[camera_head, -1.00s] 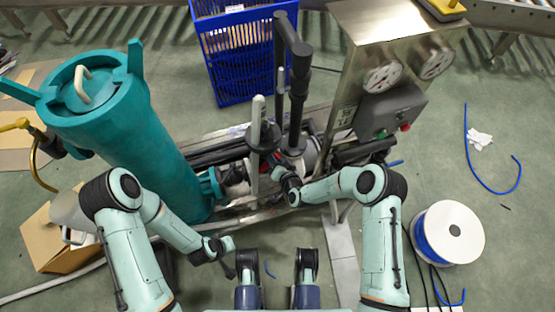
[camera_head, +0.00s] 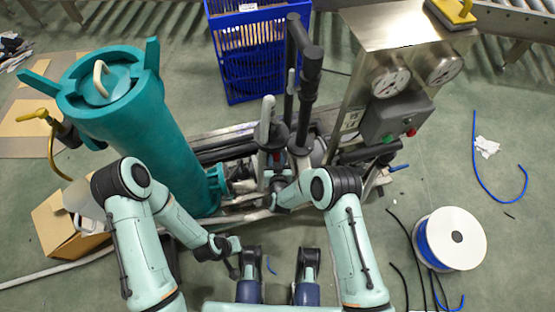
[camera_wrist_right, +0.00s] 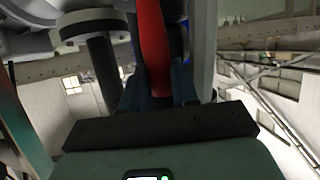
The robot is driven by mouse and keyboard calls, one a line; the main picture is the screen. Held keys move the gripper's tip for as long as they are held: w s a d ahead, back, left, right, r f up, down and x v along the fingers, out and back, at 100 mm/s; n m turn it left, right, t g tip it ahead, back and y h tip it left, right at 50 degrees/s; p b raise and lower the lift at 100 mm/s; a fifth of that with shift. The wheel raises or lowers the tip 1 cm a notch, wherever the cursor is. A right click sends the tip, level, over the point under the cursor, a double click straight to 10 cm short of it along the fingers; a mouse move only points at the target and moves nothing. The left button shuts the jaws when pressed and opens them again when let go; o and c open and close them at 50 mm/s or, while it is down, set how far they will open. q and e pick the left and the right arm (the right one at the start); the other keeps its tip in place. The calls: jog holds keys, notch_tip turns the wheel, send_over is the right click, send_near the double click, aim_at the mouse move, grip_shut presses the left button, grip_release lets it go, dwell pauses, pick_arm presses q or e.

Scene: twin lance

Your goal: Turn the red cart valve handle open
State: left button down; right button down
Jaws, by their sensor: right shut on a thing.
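The red valve handle (camera_wrist_right: 152,45) runs down between the dark fingers of my right gripper (camera_wrist_right: 158,90) in the right wrist view. The gripper is shut on it. In the head view my right gripper (camera_head: 277,168) is at the middle of the cart (camera_head: 235,205), among dark pipes and fittings. Only a small bit of red shows there, and the arm and fittings hide most of the handle. My left gripper (camera_head: 233,258) hangs low over the floor in front of the cart, away from the handle. Its fingers are too small and dark to read.
A teal cylinder (camera_head: 155,135) stands on the cart's left. A gauge panel (camera_head: 385,80) rises on its right, and upright dark pipes (camera_head: 300,90) stand close behind my right gripper. A blue crate (camera_head: 240,60) is behind. A cable spool (camera_head: 450,237) lies right on open floor.

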dwell(0.5)
jog(key=c, duration=0.9)
grip_release()
jog(key=shift+o, duration=0.2)
pick_arm(q)
jog(key=s+d+r+g+p, duration=0.1)
jog(key=s+d+r+p, duration=0.1)
jog(key=s+r+p, duration=0.1)
jog(key=shift+s+r+g+h, duration=0.3)
jog(key=shift+s+r+h, duration=0.15)
jog(key=shift+s, duration=0.4)
pick_arm(e)
jog(key=v, duration=1.3)
jog(key=shift+s, duration=0.2)
pick_arm(q)
jog(key=shift+d, duration=0.1)
